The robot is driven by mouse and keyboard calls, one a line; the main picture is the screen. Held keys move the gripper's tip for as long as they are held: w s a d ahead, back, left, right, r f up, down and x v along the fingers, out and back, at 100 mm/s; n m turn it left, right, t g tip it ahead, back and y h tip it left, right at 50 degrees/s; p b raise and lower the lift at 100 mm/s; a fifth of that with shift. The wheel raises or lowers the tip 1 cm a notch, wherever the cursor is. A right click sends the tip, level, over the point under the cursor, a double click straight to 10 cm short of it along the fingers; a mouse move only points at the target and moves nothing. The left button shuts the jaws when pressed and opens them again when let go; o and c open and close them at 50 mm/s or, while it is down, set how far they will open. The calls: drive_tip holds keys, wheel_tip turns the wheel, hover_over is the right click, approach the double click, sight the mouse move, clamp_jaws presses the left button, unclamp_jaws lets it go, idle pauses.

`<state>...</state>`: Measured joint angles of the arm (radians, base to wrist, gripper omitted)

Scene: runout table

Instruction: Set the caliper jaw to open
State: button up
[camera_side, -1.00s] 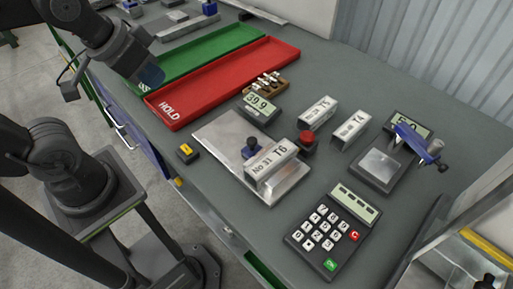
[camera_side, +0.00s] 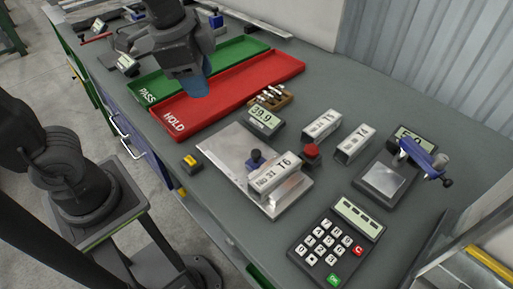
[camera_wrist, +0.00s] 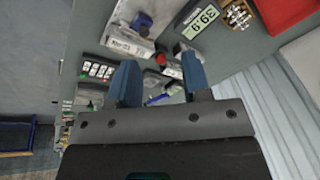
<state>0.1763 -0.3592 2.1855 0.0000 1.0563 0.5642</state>
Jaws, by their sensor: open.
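A blue tool with dark ends (camera_side: 418,154), which looks like the caliper, lies over a grey block with a bright metal plate (camera_side: 384,180) at the right of the side view. A display is partly hidden behind it. Whether its jaw is open or shut is too small to tell. The blue tool also shows small in the wrist view (camera_wrist: 160,98), between my fingers. My gripper (camera_side: 197,88) hangs above the red HOLD tray, far left of the blue tool. In the wrist view my gripper (camera_wrist: 160,70) has its two blue fingers apart with nothing held.
The red HOLD tray (camera_side: 245,80) and green PASS tray (camera_side: 160,84) lie at the back left. A metal plate (camera_side: 222,146) bears a block labelled T6 (camera_side: 276,180). Blocks T5 (camera_side: 321,124) and T4 (camera_side: 355,144), a red button (camera_side: 312,152) and a calculator (camera_side: 337,240) stand nearby.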

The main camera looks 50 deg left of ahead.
sight(255, 151)
drive_tip(key=shift+o, duration=0.4)
drive_tip(key=w+d+f+m+g, duration=0.2)
drive_tip(key=w+d+m, duration=0.3)
drive_tip(key=d+m, duration=0.2)
drive_tip(key=shift+w+m+g+y, duration=0.15)
drive_tip(key=shift+m+g+y, duration=0.2)
drive_tip(key=shift+m, duration=0.95)
drive_tip(key=f, duration=0.9)
drive_tip(key=d+f, duration=0.1)
drive_tip(key=f, duration=0.4)
drive_tip(key=shift+w+f, duration=0.2)
drive_tip(key=shift+w, duration=0.05)
drive_tip(key=shift+c, duration=0.3)
clamp_jaws()
